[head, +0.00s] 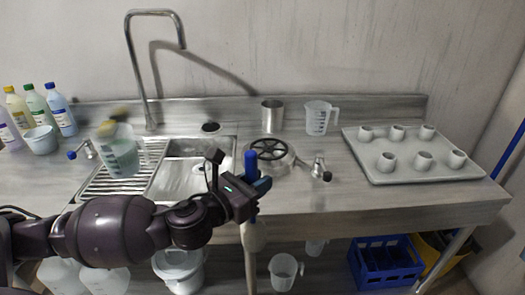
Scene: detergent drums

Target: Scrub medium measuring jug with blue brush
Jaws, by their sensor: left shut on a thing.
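My left gripper (257,186) is shut on the blue brush (250,160). The blue handle stands roughly upright above the fingers, and a pale part hangs below them in front of the counter's edge. A clear measuring jug (119,158) with a greenish tint is at the drainer on the left, with something yellowish and dark at its top. Another clear measuring jug (320,118) stands upright on the counter at the back, and a third (285,271) is below the counter. I cannot tell which is the medium one. My right gripper is not in view.
The sink basin (198,176) and tall tap (140,75) are left of the brush. A black-handled round lid (268,151), metal cup (272,113) and small metal fitting (320,169) are nearby. A tray (393,174) of several white cups is right. Bottles (60,110) stand left.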

